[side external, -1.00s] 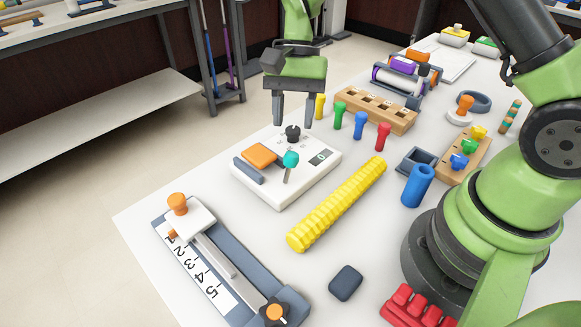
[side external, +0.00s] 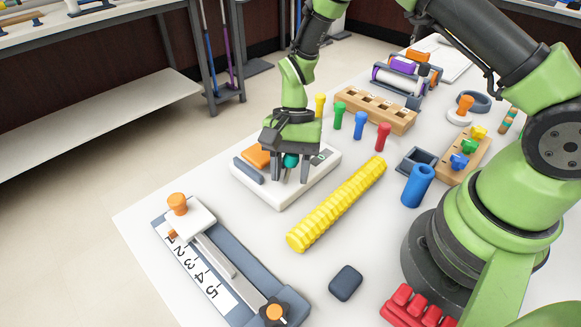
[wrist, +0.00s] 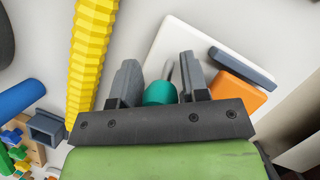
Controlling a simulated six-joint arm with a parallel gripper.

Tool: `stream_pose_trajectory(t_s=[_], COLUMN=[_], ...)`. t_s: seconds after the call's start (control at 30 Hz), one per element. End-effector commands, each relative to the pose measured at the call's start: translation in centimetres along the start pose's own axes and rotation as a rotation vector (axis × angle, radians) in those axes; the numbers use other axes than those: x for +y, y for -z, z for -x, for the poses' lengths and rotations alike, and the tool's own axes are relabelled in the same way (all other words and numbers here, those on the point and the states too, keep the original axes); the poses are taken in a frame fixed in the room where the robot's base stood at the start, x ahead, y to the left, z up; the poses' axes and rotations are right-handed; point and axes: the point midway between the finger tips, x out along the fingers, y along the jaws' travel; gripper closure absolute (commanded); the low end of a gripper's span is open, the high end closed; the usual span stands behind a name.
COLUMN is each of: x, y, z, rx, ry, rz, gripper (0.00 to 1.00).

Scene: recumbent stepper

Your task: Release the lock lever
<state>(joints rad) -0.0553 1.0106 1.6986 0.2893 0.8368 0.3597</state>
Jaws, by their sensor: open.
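A white box (side external: 270,196) on the table carries a lever with a teal knob (side external: 290,160), which looks like the lock lever. In the wrist view the teal knob (wrist: 160,93) and its thin metal shaft (wrist: 169,70) show between the fingers. My gripper (side external: 290,174) is open, pointing down, with one finger on each side of the lever; it also shows in the wrist view (wrist: 159,66). Small gaps seem to separate the knob from the fingers, but contact is hard to judge. My gripper hides the box's black knob and part of the lever.
An orange pad (side external: 257,156) and a dark bar (side external: 247,171) sit on the box beside my gripper. A yellow ribbed roller (side external: 338,203) lies to the right. A numbered slider device (side external: 222,262) stands in front. Several coloured pegs (side external: 360,125) stand behind.

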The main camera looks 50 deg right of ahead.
Motion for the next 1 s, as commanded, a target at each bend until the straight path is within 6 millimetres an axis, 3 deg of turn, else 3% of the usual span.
stream_pose_trajectory(t_s=[0.03,0.17,0.6,0.93,0.97,1.0], x=[0.0,0.0,0.32,0.33,0.33,0.33], y=[0.0,0.0,0.44,0.45,0.45,0.46], z=[0.02,0.03,0.0,0.01,0.01,0.0], rx=[0.0,0.0,-0.136,-0.146,-0.145,-0.145], ry=[0.0,0.0,0.086,0.093,0.093,0.093], rz=[0.0,0.0,0.032,0.04,0.04,0.039], gripper=[0.66,0.92,0.93,0.93,0.62,0.59])
